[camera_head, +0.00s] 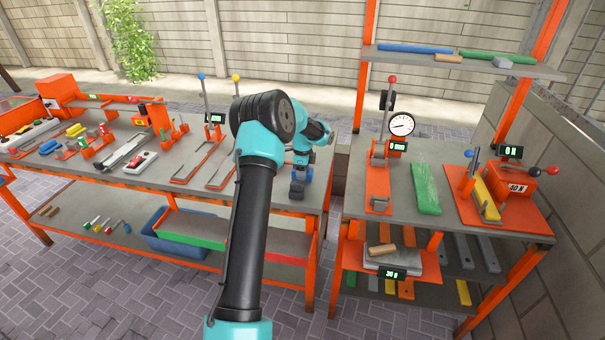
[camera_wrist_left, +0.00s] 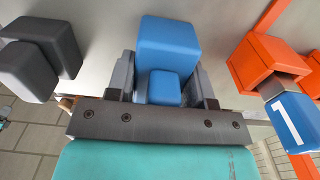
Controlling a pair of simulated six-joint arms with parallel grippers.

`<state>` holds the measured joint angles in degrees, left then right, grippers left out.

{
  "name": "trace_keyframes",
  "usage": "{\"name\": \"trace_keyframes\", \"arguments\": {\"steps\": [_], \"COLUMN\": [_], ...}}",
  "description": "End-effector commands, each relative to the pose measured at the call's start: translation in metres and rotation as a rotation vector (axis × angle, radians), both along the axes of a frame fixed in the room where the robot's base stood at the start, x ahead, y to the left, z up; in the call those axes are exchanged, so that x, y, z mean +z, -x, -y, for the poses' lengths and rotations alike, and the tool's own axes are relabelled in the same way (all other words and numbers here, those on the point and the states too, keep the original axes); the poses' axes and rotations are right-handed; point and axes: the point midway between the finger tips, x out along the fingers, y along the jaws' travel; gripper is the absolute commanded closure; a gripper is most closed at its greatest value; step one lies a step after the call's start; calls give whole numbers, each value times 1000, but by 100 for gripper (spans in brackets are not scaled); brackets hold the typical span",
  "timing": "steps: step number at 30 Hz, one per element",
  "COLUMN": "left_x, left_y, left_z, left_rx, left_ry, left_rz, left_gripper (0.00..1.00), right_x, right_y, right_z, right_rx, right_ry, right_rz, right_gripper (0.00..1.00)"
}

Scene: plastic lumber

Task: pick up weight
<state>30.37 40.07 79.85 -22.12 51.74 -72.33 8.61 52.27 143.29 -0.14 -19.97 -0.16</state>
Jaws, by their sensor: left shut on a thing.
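A blue block-shaped weight (camera_wrist_left: 168,42) sits between the two grey fingers of my left gripper (camera_wrist_left: 166,82) in the left wrist view. The fingers are shut on its sides. In the head view my left arm reaches over the back bench, and the left gripper (camera_head: 299,172) is near that bench's right end. A bit of blue (camera_head: 308,174) shows beside the gripper there, but the arm hides most of that spot. I cannot tell whether the weight touches the bench. My right gripper is not in view.
In the left wrist view, a dark grey block (camera_wrist_left: 42,55) is at left. An orange block (camera_wrist_left: 262,62) and a blue piece marked 1 (camera_wrist_left: 288,122) are at right. The right bench (camera_head: 400,200) carries a dial gauge (camera_head: 401,124) and a green plank (camera_head: 425,188).

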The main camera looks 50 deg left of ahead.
Motion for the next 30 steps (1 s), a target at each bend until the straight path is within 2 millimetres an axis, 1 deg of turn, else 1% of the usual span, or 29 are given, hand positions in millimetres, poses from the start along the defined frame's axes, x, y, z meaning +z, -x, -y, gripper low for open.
{"name": "trace_keyframes", "arguments": {"steps": [12, 17, 23, 30], "left_x": [3, 11, 34, 73], "left_y": [-1, -1, -1, -1], "left_z": [-1, -1, -1, -1], "left_rx": [0, 0, 0, 1], "left_ry": [-2, -3, -4, -3], "left_rz": [3, 5, 6, 5], "left_gripper": [100, 100, 100, 100], "right_x": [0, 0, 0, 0], "right_y": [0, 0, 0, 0], "right_z": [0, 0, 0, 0], "right_rx": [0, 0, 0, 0], "right_ry": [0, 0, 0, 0], "right_rz": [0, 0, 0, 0], "right_gripper": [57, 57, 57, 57]}}
